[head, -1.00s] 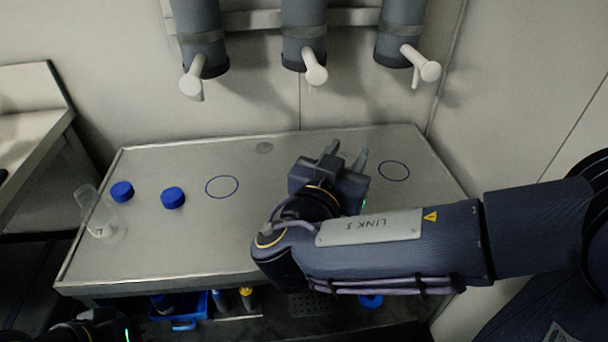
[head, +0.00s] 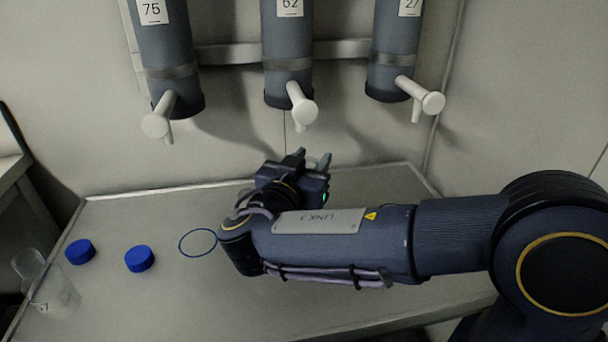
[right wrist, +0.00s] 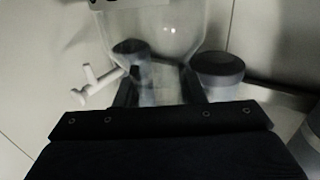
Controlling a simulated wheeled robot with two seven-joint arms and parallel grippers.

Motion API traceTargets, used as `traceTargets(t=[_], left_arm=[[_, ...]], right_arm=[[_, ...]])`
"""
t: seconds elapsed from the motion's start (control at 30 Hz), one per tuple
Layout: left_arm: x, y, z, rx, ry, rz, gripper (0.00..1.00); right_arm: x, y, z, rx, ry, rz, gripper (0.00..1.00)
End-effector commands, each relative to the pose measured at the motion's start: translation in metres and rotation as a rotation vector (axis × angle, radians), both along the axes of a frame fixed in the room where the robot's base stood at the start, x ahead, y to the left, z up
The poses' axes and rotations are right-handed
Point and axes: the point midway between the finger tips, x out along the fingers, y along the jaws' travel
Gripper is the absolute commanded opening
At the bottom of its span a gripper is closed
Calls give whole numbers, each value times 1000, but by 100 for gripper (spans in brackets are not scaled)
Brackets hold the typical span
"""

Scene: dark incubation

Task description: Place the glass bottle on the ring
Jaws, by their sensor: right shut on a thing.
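My right gripper (head: 313,160) is shut on a clear glass bottle (right wrist: 165,35), which fills the upper middle of the right wrist view. In the head view the held bottle is mostly hidden by my gripper and wrist. One blue ring (head: 198,243) is drawn on the bench, left of my right wrist, and is empty. A second clear glass vessel (head: 55,297) stands at the bench's left end. My left gripper is out of view.
Two blue caps (head: 80,251) (head: 140,258) lie on the grey bench (head: 110,215). Three grey cylinders with white taps (head: 301,108) hang on the wall above. A tap (right wrist: 98,85) also shows in the right wrist view. The bench front is clear.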

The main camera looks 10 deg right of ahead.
Motion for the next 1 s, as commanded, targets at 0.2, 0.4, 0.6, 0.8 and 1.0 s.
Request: traceTargets(t=[0.2,0.4,0.6,0.8,1.0], left_arm=[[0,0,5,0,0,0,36],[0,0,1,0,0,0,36],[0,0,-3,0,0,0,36],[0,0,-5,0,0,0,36],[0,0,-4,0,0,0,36]], right_arm=[[50,-1,0,0,0,-3,0],[53,0,-19,-1,0,0,0],[53,0,-45,-4,4,1,0],[55,0,-68,-1,0,0,0],[56,0,-70,1,-2,0,0]])
